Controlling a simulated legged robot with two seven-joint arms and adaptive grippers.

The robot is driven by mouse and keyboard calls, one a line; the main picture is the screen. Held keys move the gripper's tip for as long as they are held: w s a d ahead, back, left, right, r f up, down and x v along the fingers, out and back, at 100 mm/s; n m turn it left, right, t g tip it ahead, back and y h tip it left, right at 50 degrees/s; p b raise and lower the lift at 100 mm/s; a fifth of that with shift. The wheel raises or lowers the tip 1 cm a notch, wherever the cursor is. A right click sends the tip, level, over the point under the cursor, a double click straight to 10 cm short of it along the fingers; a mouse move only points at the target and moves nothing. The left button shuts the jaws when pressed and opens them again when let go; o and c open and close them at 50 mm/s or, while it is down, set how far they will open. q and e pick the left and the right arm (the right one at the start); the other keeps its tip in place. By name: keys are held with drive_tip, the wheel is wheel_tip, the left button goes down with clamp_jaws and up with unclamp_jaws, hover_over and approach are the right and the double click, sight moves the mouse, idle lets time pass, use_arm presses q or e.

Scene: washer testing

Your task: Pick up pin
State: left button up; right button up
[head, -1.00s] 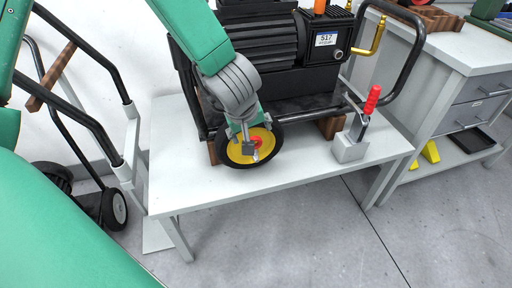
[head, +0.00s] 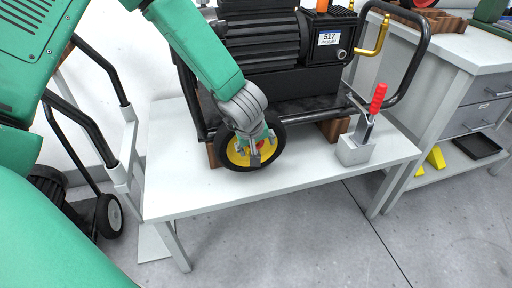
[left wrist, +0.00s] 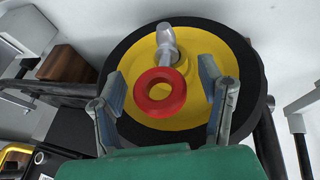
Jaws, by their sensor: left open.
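The wheel (head: 229,157) of the machine has a black tyre and yellow hub; it also fills the middle of the left wrist view (left wrist: 190,122). A grey metal pin-like piece (left wrist: 167,45) sticks out of the hub, with a red ring (left wrist: 160,109) in front of it. I cannot tell whether the ring is joined to the grey piece. My left gripper (head: 254,153) is in front of the hub. In the left wrist view its open fingers (left wrist: 160,78) stand on either side of the ring, with nothing held. My right gripper is not in view.
The black machine (head: 300,85) with a tubular frame stands on wooden blocks on a white table (head: 190,196). A red-handled clamp on a metal block (head: 354,152) stands to the right. A hand truck (head: 95,130) is at the left. The front table strip is clear.

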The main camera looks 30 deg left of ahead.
use_arm(q)
drive_tip(key=shift+r, duration=0.1)
drive_tip(key=shift+c, duration=0.4)
drive_tip(key=c, duration=1)
drive_tip(key=shift+c, duration=0.2)
